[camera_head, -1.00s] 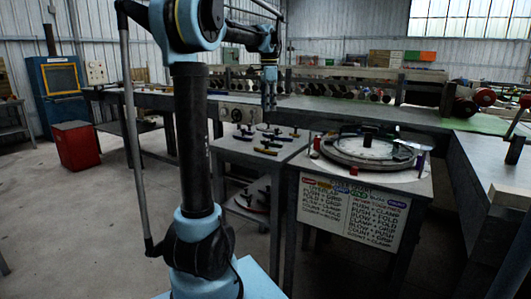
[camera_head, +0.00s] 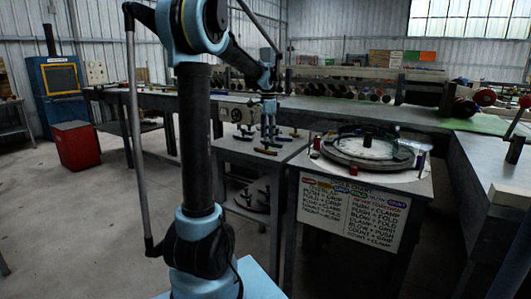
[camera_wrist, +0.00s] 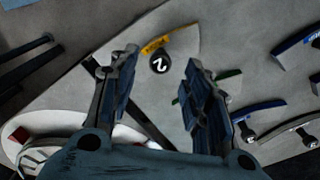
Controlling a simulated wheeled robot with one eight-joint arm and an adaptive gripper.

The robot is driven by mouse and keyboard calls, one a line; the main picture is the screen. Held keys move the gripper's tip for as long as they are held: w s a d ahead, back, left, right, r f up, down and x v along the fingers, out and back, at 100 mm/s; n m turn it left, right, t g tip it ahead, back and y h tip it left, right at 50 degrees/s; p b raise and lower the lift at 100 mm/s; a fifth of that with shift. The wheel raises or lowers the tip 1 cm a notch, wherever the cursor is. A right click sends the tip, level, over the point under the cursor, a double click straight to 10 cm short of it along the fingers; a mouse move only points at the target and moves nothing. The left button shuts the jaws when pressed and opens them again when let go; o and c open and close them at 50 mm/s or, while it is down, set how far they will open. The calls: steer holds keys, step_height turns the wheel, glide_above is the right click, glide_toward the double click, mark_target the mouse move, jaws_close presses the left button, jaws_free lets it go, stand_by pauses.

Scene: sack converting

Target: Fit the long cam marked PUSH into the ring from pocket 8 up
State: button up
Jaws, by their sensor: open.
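My gripper (camera_head: 268,136) is over the small grey table with the cams. In the wrist view its two fingers (camera_wrist: 162,95) are apart with nothing between them. A cam with a yellow face (camera_wrist: 157,44) lies beyond the fingertips; its round black knob (camera_wrist: 159,63) carries a pale mark. The face lettering is too small to read, so I cannot tell which cam is marked PUSH. A green-edged cam is partly hidden behind the right finger. Blue-faced cams (camera_wrist: 259,107) lie at the right. The ring (camera_head: 350,162) sits on the neighbouring table; its pocket numbers are unreadable.
A sign with word pairs (camera_head: 349,212) hangs on the front of the ring's table. A red piece (camera_head: 316,143) and a purple piece (camera_head: 421,160) stand beside the ring. A long bench (camera_head: 330,106) runs behind. A red cabinet (camera_head: 77,145) stands on open floor at left.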

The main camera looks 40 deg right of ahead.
mark_target(267, 146)
step_height(267, 146, down, 4)
steer(key=shift+a+f, duration=0.1)
steer(key=shift+a, duration=0.05)
jaws_close()
stand_by(0.4)
